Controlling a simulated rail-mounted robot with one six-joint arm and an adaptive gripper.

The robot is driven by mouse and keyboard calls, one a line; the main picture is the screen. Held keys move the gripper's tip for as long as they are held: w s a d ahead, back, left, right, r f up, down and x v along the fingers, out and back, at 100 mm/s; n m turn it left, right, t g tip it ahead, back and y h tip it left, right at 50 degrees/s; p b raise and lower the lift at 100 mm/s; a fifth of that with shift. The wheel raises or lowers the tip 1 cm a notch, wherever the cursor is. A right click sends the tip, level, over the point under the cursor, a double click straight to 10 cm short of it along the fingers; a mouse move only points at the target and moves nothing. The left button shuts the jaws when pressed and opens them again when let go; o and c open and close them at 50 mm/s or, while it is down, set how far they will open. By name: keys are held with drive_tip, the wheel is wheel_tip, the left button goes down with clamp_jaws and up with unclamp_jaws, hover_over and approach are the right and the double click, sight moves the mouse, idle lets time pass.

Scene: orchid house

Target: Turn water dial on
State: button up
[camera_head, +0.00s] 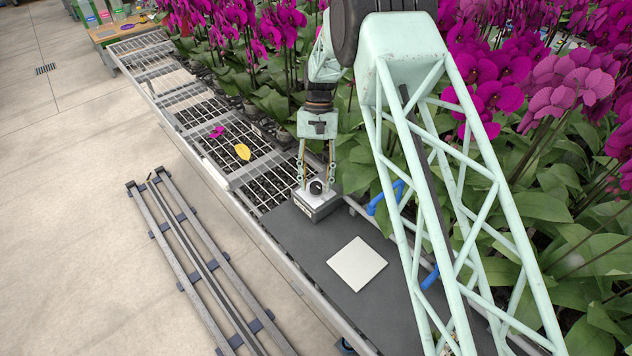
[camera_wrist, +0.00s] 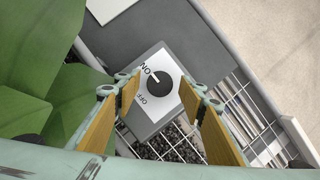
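The water dial is a grey box with a white top face and a round black knob (camera_head: 316,187). It stands at the end of a dark grey bench mat, beside the wire mesh. In the wrist view the knob (camera_wrist: 154,84) shows a white mark on its side toward the printed "ON"; "OFF" is printed below that. My gripper (camera_head: 317,184) points down over the dial. Its two yellow-padded fingers (camera_wrist: 160,87) are apart, one on each side of the knob, with visible gaps. Whether the fingertips touch the box cannot be told.
A pale square tile (camera_head: 357,264) lies on the dark mat (camera_head: 290,236). Orchid leaves (camera_wrist: 35,85) crowd close on one side. A yellow leaf (camera_head: 242,151) and a magenta petal (camera_head: 217,132) lie on the mesh. Floor rails (camera_head: 205,260) run alongside the bench.

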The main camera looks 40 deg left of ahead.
drive_tip(key=shift+r, duration=0.1)
drive_tip(key=v, duration=1.1)
drive_tip(key=shift+r, duration=0.4)
drive_tip(key=shift+w+a, duration=0.1)
idle(0.4)
